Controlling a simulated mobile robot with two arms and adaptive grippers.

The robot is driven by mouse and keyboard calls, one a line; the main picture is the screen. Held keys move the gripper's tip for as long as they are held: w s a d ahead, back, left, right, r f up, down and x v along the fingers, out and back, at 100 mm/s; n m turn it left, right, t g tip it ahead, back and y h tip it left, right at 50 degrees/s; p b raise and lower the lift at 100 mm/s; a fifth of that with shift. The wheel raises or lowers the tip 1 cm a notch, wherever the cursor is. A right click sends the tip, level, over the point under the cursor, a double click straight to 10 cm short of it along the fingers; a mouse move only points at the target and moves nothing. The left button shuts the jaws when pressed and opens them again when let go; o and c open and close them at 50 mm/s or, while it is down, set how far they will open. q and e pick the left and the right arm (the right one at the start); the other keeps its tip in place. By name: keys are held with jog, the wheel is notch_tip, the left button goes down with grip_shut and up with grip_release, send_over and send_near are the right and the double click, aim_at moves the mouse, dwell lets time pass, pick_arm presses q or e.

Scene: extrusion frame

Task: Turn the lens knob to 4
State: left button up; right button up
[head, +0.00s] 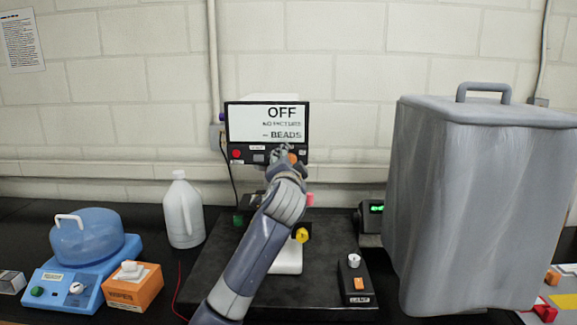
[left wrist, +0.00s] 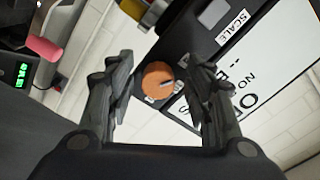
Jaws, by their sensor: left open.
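A round orange knob (left wrist: 158,80) with a pointer mark sits on the dark front strip of the screen unit; it also shows in the head view (head: 292,158). In the left wrist view it lies between the two fingers of my left gripper (left wrist: 164,78), which is open; I see no clear contact. In the head view my left gripper (head: 281,154) is at the strip under the screen, partly covering it. The lettering beside the orange knob is partly hidden, so I cannot read its name or setting. The screen (head: 267,122) reads OFF. My right gripper is not in view.
A red button (head: 236,154) is at the strip's left end. A yellow knob (head: 302,235) and a pink part (head: 310,199) are near my left arm. A lamp box (head: 354,278), white jug (head: 183,212), blue device (head: 68,287) and large grey covered bin (head: 480,200) stand around.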

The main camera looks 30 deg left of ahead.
pick_arm(q)
jog(key=v, duration=1.2)
dwell(0.3)
